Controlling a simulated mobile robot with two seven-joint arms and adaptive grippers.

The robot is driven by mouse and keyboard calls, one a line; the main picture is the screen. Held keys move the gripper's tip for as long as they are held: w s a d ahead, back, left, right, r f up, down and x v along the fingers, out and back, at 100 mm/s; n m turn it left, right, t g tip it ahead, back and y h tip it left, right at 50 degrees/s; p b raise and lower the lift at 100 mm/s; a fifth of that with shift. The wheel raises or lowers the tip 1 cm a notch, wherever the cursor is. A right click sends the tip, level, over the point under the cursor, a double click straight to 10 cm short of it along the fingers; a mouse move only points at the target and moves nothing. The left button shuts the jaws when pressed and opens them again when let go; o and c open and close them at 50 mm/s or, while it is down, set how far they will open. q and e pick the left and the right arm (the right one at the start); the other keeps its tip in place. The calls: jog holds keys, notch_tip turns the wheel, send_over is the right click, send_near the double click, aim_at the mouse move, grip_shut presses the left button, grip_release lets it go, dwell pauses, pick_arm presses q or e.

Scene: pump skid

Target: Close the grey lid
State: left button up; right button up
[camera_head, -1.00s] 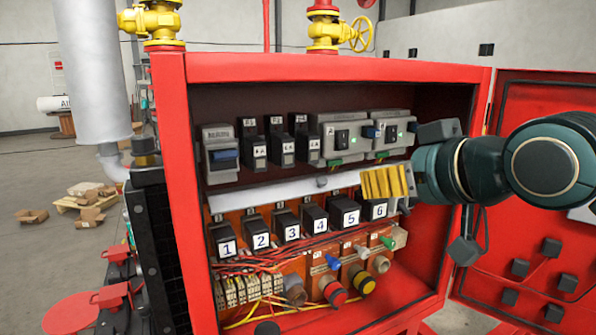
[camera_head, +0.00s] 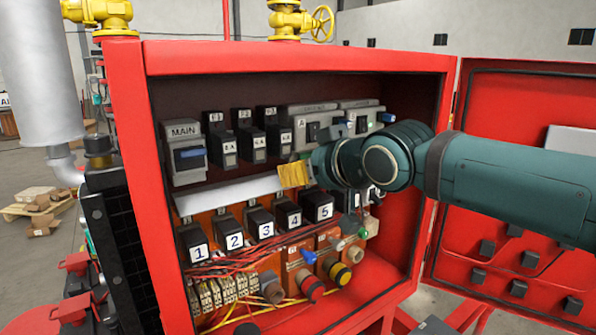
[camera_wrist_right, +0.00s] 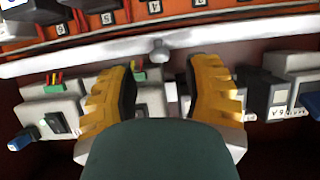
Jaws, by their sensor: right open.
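The grey lid (camera_head: 235,192) is a long pale strip across the red cabinet, between the upper devices and the numbered black breakers. The gripper hides its right part in the head view. In the wrist view the lid (camera_wrist_right: 80,60) runs across the top, with a small round knob (camera_wrist_right: 158,49). My right gripper (camera_head: 293,174) has yellow fingers and is at the lid's right part. In the wrist view the right gripper (camera_wrist_right: 160,78) is open, fingers either side of the knob's line, with nothing between them. Contact with the knob cannot be told. My left gripper is out of view.
Upper devices, including a MAIN switch (camera_head: 184,153), sit above the lid. Breakers such as number 3 (camera_head: 262,222) and red wires (camera_head: 215,262) lie below. The cabinet's red frame (camera_head: 290,57) surrounds the opening, and its open door (camera_head: 500,230) stands right, behind my arm.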

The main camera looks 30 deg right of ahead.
jog(key=shift+x, duration=1.35)
jog(key=shift+s, duration=0.1)
grip_shut()
jog(key=shift+r, duration=0.1)
